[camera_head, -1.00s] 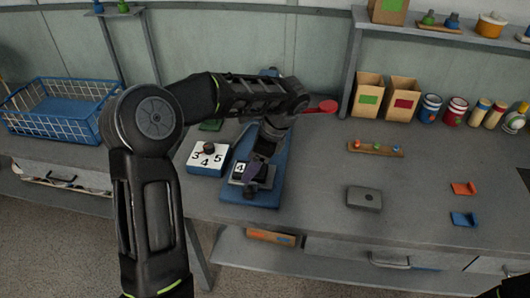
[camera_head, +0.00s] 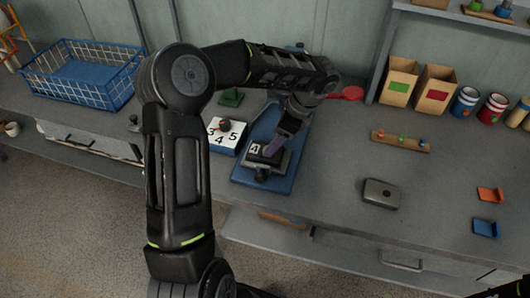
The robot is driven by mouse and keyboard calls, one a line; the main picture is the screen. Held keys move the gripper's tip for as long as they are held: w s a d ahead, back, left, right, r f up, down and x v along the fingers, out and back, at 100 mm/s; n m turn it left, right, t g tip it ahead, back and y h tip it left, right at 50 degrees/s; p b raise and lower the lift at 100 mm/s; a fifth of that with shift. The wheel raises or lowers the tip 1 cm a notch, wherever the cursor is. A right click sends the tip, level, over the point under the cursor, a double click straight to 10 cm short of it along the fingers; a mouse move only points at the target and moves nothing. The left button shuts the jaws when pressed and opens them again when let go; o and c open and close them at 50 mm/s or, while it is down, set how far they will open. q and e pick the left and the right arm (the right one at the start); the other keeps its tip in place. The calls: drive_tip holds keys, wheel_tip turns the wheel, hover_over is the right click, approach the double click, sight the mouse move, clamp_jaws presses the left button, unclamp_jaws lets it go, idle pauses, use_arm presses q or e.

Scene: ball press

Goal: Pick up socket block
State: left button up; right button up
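A grey block with a small dark hole in its top (camera_head: 381,193), which looks like the socket block, lies flat on the grey workbench, right of the blue press base. My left gripper (camera_head: 273,150) points down over the blue press base (camera_head: 248,182), at a dark block marked 4 (camera_head: 255,149). It is well to the left of the grey block. Its fingertips are small and dark, so I cannot tell whether they grip anything.
A white-topped box numbered 3 4 5 (camera_head: 224,139) stands left of the press. A wooden strip with coloured pegs (camera_head: 401,142) lies behind the grey block. Orange (camera_head: 490,195) and blue (camera_head: 486,228) pieces lie to its right. The bench around the grey block is clear.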

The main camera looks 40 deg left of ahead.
use_arm(q)
drive_tip(key=p+x, duration=0.1)
drive_tip(key=x, duration=0.4)
drive_tip(key=shift+f, duration=0.1)
drive_tip(key=shift+c, duration=0.4)
idle(0.3)
drive_tip(key=c, duration=1)
wheel_tip(320, 180, up, 10)
idle(0.8)
